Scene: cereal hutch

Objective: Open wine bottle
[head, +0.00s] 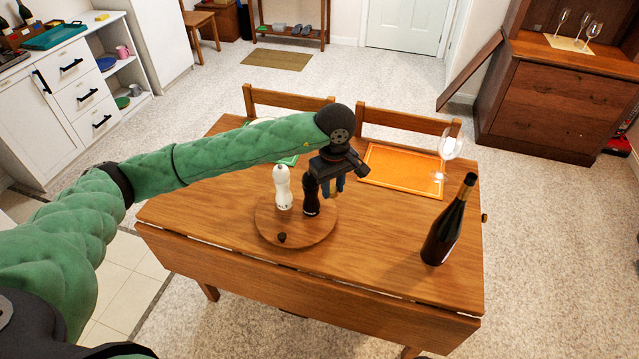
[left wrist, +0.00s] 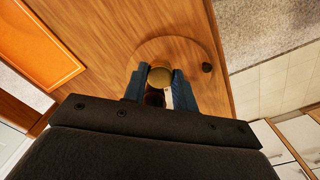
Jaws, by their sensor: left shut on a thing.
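The dark wine bottle (head: 447,225) stands upright near the right end of the wooden table (head: 385,240). My right gripper is in neither view.
A round wooden board (head: 265,222) carries a white mill (head: 282,187), a dark mill (head: 311,196) and a small dark knob (head: 281,238). Behind are an orange placemat (head: 400,165) and a wine glass (head: 450,145). Two chairs stand at the far edge.

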